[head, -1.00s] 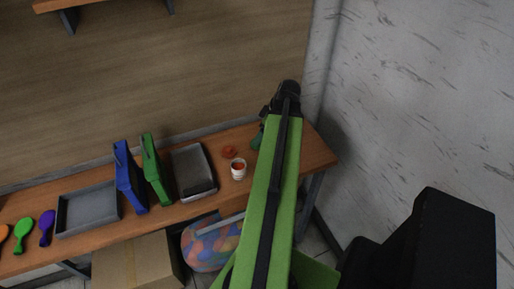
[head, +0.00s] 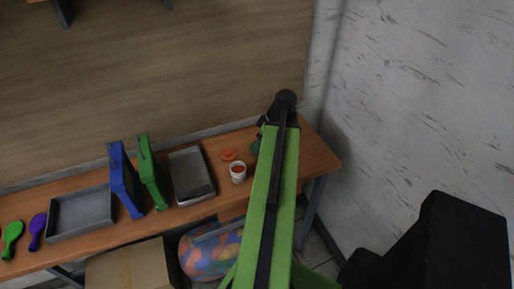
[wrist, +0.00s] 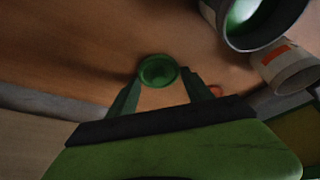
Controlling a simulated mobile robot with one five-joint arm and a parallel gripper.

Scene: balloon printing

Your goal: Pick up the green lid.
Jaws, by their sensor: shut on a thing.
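The green lid (wrist: 158,71) is small and round, seen in the wrist view between the tips of my two dark green fingers. My gripper (wrist: 162,80) is shut on it. The wooden table top shows behind the lid; I cannot tell how far above the table it is. In the head view the lid is not clearly seen, hidden by my green arm, which reaches over the right end of the table.
A white cup with orange paint (head: 238,176) and an orange lid (head: 228,155) lie left of my arm. A cup with green inside (wrist: 262,38) is close in the wrist view. Grey trays (head: 82,213), a blue holder (head: 122,178) and a green holder (head: 150,170) stand farther left.

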